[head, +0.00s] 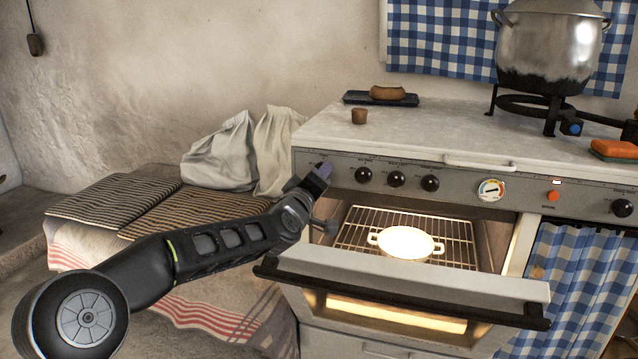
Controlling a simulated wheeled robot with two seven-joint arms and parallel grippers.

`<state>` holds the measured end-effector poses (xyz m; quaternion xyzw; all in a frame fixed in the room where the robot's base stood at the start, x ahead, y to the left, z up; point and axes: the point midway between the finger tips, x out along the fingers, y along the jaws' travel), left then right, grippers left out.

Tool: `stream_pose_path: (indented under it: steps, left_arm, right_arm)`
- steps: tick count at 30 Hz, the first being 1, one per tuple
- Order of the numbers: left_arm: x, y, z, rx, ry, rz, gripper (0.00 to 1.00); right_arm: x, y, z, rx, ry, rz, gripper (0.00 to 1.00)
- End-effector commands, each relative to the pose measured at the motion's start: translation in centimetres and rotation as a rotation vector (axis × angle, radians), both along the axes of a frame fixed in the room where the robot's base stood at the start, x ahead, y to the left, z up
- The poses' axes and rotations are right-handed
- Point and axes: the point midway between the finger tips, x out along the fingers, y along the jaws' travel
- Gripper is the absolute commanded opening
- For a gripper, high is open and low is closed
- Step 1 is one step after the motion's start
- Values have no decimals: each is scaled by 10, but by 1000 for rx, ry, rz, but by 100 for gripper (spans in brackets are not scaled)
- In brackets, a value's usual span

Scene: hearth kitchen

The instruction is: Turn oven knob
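The grey stove (480,164) has a front panel with three black knobs on its left part: a left knob (363,174), a middle knob (396,179) and a right knob (430,183). Another black knob (622,207) is at the panel's far right. My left gripper (318,180) is in front of the panel's left end, left of the left knob and apart from it in the picture. It covers that end of the panel. Its fingers are dark and seen at a slant, so their opening is unclear. My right gripper is not in view.
The oven door (410,272) hangs open below the panel. A white dish (405,243) stands on the lit rack inside. A dial (491,189) and red button (553,197) are on the panel. A metal pot (549,45) stands above. A bench with cloths (185,215) is left.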

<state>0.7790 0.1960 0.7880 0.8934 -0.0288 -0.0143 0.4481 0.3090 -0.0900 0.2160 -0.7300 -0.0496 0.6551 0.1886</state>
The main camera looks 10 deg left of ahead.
Motion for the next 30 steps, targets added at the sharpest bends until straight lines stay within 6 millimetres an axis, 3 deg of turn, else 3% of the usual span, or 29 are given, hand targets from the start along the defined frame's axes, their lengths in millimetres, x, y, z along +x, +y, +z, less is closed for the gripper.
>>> stream_pose_path:
  steps: [15,16,24,30]
  left_arm:
    - [0,0,0,-31,3,1,0]
    - [0,0,0,-31,3,1,36]
    - [0,0,0,-30,2,0,57]
    - [0,0,0,-30,2,0,57]
  right_arm:
    - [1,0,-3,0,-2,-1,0]
    - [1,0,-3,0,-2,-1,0]
    - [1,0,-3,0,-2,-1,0]
    - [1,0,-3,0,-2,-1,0]
